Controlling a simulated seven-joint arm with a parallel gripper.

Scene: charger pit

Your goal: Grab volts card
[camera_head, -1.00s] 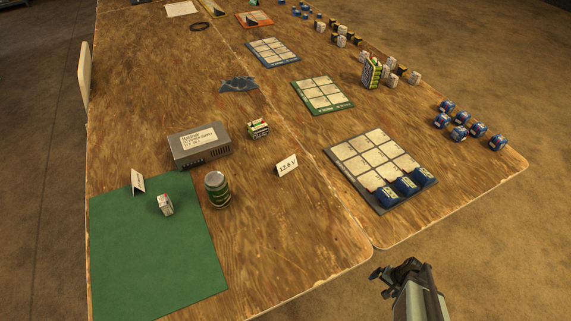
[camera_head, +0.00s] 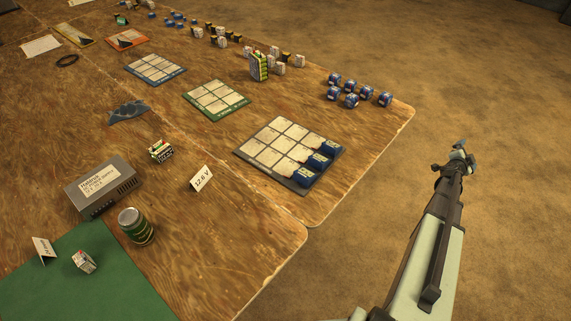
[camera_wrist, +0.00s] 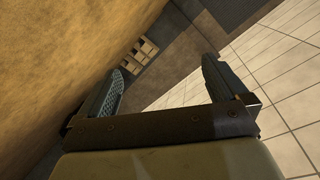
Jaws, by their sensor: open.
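A small white folded card reading "12.6 V" (camera_head: 202,179) stands on the wooden table (camera_head: 215,250), left of the near grid board. A second small white card (camera_head: 44,248) stands at the edge of the green mat; I cannot read it clearly. My gripper (camera_head: 460,158) is out over the floor, right of the table and well away from both cards. In the wrist view its two fingers (camera_wrist: 160,88) are spread with nothing between them. No card shows in the wrist view.
A green can (camera_head: 136,226), a grey power supply box (camera_head: 101,188) and a small battery pack (camera_head: 160,151) are near the "12.6 V" card. To its right is a grid board (camera_head: 250,152) holding blue cells. Several blue cells stand by the table's right edge.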

